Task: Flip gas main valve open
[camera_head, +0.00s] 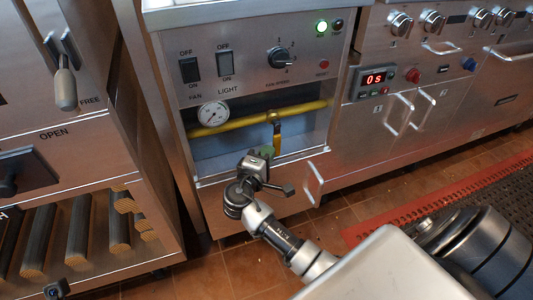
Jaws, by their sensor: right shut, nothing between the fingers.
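A yellow gas pipe (236,123) runs across an open recess in the metal cabinet. The gas valve's yellow handle (277,138) hangs down from a fitting on the pipe, roughly crosswise to it. A round pressure gauge (213,113) sits at the pipe's left part. My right gripper (256,158) is shut and empty in front of the recess, just below and left of the handle. It partly hides the recess's lower edge, and I cannot tell whether it touches the handle. A small dark part at the bottom left edge may be my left gripper (57,288); its fingers cannot be made out.
Above the recess are fan and light switches (207,68), a knob (279,57) and a lit green lamp (321,27). A cabinet handle (314,184) sticks out right of my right gripper. Left stands a unit with a lever (65,88). Tiled floor lies below.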

